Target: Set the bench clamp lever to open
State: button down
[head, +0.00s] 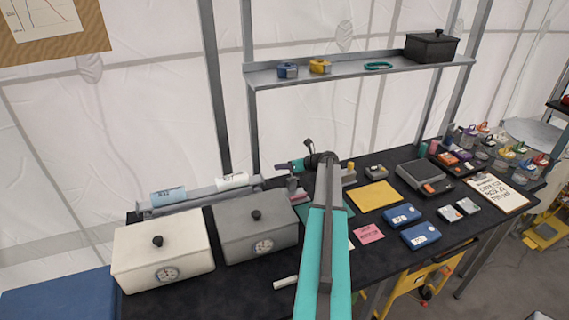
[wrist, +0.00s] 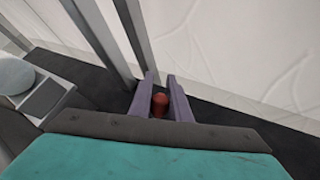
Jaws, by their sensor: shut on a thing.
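My gripper (wrist: 161,80) shows in the wrist view as two purple-grey fingers. They are on either side of a small red knob (wrist: 160,104), which looks like the end of the bench clamp lever, and are shut on it. In the head view my gripper (head: 281,167) is small, at the end of my arm near the back edge of the black bench. A small grey and reddish piece (head: 296,193) shows just below it, perhaps part of the clamp. My arm and gripper hide most of the clamp, so the lever's position cannot be told.
A white lidded box (head: 135,262) and a grey lidded box (head: 235,235) stand at the left of the bench. A metal shelf (head: 345,72) hangs above the back. A yellow sheet (head: 375,196) and blue boxes (head: 402,216) lie to the right.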

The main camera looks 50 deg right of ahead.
jog(key=g, duration=0.1)
jog(key=f+g, duration=0.1)
jog(key=w+f+m+g+y, duration=0.1)
jog(key=shift+d, duration=0.3)
jog(key=shift+a+f+g+y, duration=0.1)
jog(key=shift+f+g+y, duration=0.4)
jog(key=shift+g, duration=0.5)
jog(key=shift+f, duration=0.15)
jog(key=c, duration=1.6)
grip_release()
jog(key=shift+c, duration=0.2)
jog(key=shift+s, duration=0.15)
jog(key=b+v, duration=0.5)
jog(key=v, duration=0.8)
jog(key=shift+r, duration=0.4)
jog(key=shift+s+a, duration=0.1)
jog(key=shift+f, duration=0.1)
